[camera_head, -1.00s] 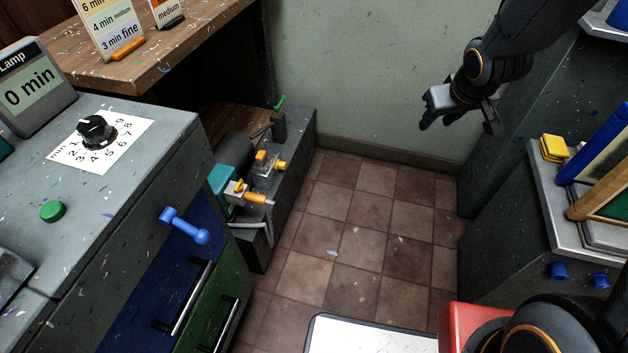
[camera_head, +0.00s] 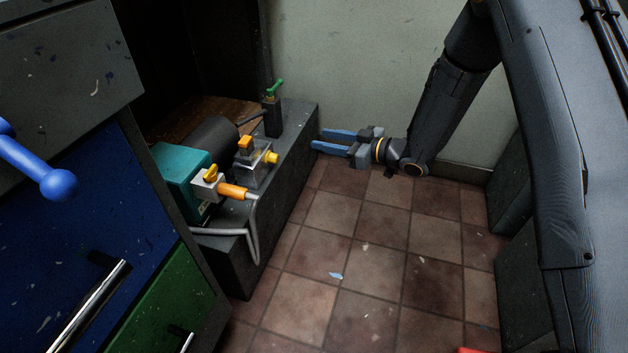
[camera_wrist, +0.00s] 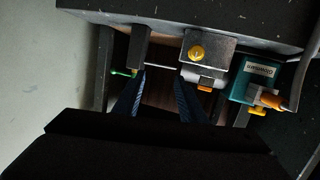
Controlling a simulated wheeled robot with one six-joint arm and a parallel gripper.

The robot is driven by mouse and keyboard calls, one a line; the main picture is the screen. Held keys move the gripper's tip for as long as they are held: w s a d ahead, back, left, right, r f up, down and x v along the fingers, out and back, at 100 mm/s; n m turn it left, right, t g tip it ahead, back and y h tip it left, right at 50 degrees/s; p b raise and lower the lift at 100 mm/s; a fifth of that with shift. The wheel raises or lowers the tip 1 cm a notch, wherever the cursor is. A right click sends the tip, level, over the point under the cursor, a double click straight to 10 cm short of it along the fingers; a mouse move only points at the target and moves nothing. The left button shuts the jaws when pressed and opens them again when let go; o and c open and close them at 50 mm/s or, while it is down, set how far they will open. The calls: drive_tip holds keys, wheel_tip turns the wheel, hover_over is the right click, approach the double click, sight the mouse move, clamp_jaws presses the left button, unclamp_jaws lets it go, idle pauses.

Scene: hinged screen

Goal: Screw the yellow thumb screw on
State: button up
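The yellow thumb screw (camera_head: 273,157) sits on the side face of a small grey metal block (camera_head: 260,168) on a dark ledge. In the wrist view the yellow screw (camera_wrist: 197,52) faces me on the block's face, right of my fingers; I cannot tell how far in it is. My gripper (camera_head: 317,139) has its two blue fingers apart, pointing left toward the ledge, to the right of the block and clear of it. The wrist view shows nothing between the fingertips (camera_wrist: 160,76).
A dark post with a green lever (camera_head: 274,88) stands behind the block. A bent grey pipe (camera_head: 253,235) hangs at the ledge's front.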

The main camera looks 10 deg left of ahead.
sight(278, 160)
drive_tip(key=s+a+f+n+g+y+b, duration=0.25)
drive_tip(key=s+a+f+g+b, duration=0.2)
drive_tip(key=f, duration=0.25)
drive_tip(key=shift+y, duration=0.45)
drive_tip(key=a+b, duration=0.1)
drive_tip(key=a, duration=0.1)
drive_tip(key=a+b, duration=0.1)
drive_tip(key=a, duration=0.2)
drive_tip(key=w+a+b, duration=0.1)
drive_tip(key=a, duration=0.1)
drive_tip(key=shift+a+f, duration=0.1)
drive_tip(key=shift+a, duration=0.4)
drive_tip(key=shift+c, duration=0.7)
drive_tip(key=c, duration=0.7)
drive_tip(key=n, duration=0.4)
drive_tip(key=shift+n, duration=0.25)
drive_tip(key=n, duration=0.3)
drive_tip(key=shift+d+n, duration=0.1)
drive_tip(key=shift+n, duration=0.3)
drive_tip(key=n, duration=0.6)
drive_tip(key=shift+c, duration=0.2)
drive_tip(key=n, duration=0.8)
drive_tip(key=shift+n, duration=0.3)
drive_tip(key=n, duration=1.3)
drive_tip(key=shift+n, duration=0.3)
drive_tip(key=o, duration=0.9)
